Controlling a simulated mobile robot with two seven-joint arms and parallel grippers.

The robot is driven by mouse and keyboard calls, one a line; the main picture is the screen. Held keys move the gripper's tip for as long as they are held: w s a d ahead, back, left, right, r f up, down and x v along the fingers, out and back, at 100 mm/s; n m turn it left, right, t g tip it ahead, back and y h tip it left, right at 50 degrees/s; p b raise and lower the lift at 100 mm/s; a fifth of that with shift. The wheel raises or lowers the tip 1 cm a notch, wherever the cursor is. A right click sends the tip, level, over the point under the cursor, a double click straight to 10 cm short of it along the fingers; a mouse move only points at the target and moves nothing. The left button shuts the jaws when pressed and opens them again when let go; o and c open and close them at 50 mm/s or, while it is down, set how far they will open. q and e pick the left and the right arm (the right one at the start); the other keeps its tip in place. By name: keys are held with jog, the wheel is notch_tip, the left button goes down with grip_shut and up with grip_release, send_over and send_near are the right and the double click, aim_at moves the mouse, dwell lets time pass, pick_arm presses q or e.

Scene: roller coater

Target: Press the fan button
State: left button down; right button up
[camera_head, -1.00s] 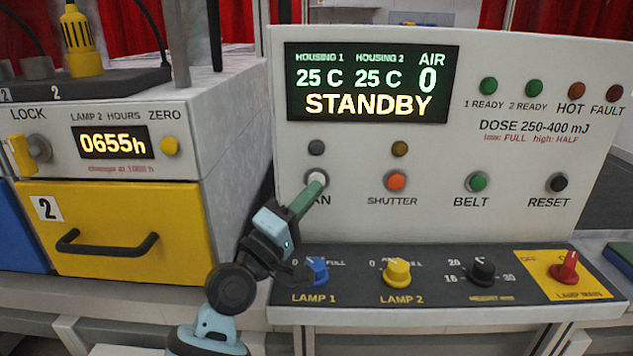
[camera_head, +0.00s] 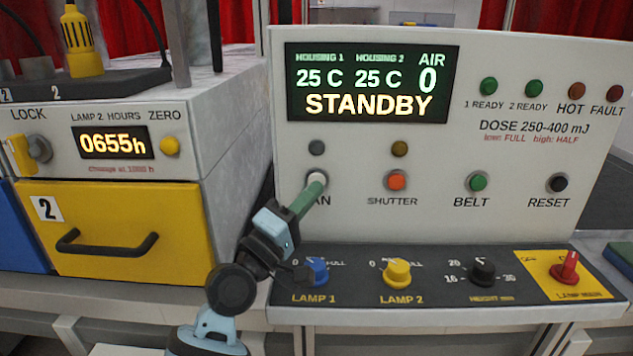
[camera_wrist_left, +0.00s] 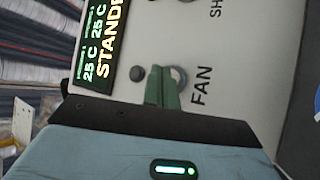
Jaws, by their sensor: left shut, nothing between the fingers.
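The fan button (camera_head: 317,178) is a pale round button in a metal ring on the light grey control panel (camera_head: 450,222), above the partly covered FAN label. My left gripper (camera_head: 313,187) is shut, with its green fingers pointing at the button. Its tips overlap the button's lower part in the head view; whether they touch it I cannot tell. In the left wrist view the green fingers (camera_wrist_left: 162,87) lie right beside the button (camera_wrist_left: 179,77), covering part of it. The display (camera_head: 372,83) reads STANDBY and AIR 0. My right gripper is not in view.
The orange shutter button (camera_head: 397,181), green belt button (camera_head: 476,182) and black reset button (camera_head: 557,183) sit to the right. The blue lamp 1 knob (camera_head: 316,271) and yellow lamp 2 knob (camera_head: 397,272) are below. A yellow drawer (camera_head: 118,235) is at left.

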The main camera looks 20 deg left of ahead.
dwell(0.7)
pick_arm(q)
jog(key=shift+w+a, duration=0.15)
jog(key=shift+w, duration=0.25)
jog(key=shift+w+a, duration=0.1)
jog(key=shift+w, duration=0.3)
dwell(0.7)
jog(key=shift+s, duration=0.15)
jog(key=shift+s+d, duration=0.2)
jog(key=shift+s, duration=0.45)
jog(key=shift+s+p, duration=0.1)
jog(key=shift+p, duration=0.2)
